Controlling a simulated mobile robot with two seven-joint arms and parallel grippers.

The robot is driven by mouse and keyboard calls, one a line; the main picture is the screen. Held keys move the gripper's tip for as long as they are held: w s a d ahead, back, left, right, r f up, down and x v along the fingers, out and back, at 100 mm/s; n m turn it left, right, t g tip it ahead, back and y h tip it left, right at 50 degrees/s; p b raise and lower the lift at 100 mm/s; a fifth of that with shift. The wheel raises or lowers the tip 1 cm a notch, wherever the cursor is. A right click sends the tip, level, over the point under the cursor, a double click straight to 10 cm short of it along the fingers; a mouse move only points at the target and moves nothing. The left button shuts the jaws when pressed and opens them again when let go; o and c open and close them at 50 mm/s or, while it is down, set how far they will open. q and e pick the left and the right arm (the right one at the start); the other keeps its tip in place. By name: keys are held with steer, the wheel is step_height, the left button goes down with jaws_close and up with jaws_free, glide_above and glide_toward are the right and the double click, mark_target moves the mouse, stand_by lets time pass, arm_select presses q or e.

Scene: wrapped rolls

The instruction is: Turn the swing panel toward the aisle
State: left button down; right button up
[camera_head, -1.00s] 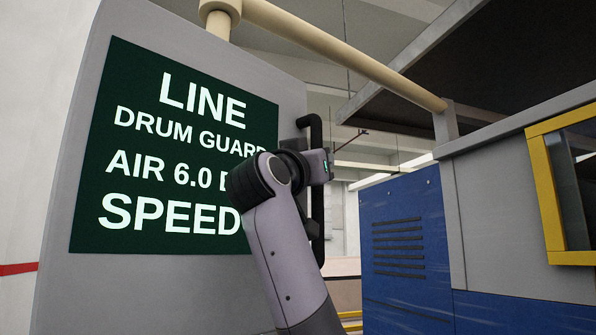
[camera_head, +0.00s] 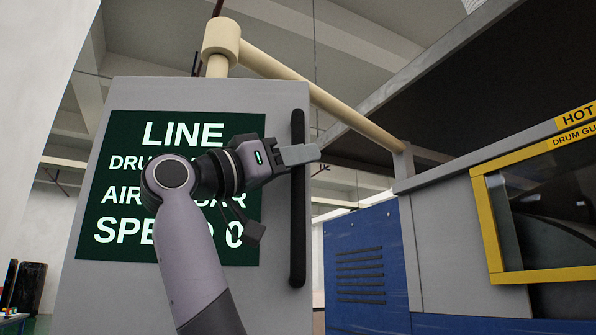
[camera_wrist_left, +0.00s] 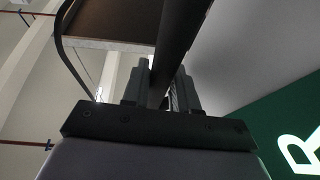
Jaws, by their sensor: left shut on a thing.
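The swing panel (camera_head: 80,285) is a grey box with a dark green screen of white text. It hangs from a cream pipe arm (camera_head: 300,85). A black vertical handle bar (camera_head: 298,225) runs along its right edge. My left gripper (camera_head: 300,155) reaches across the screen and is shut on the upper part of this handle, hiding some text. In the left wrist view the bar (camera_wrist_left: 181,45) passes between the two fingers (camera_wrist_left: 158,92), with the green screen at the right. My right gripper is not in view.
A blue vented cabinet (camera_head: 365,270) and a grey machine (camera_head: 440,240) with a yellow-framed window (camera_head: 485,225) stand at the right. A dark canopy is above them. Dark objects (camera_head: 28,287) stand at the far lower left.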

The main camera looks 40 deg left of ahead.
arm_select(q)
steer(key=shift+s+d+f+b, duration=0.1)
steer(key=shift+s+d+b, duration=0.05)
steer(key=shift+s, duration=0.4)
steer(key=shift+s+d+b, duration=0.1)
steer(key=shift+s+b, duration=0.05)
steer(key=shift+s, duration=0.35)
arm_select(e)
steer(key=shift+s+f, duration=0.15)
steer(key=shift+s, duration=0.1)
arm_select(q)
steer(key=c, duration=1)
jaws_free()
steer(key=shift+o, duration=0.2)
steer(key=shift+s+a, duration=0.1)
steer(key=shift+s, duration=0.1)
steer(key=b+v, duration=0.2)
steer(key=v, duration=0.4)
steer(key=shift+s, duration=0.35)
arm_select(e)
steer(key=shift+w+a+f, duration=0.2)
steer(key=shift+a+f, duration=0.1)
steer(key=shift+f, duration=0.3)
arm_select(q)
steer(key=shift+f, duration=0.15)
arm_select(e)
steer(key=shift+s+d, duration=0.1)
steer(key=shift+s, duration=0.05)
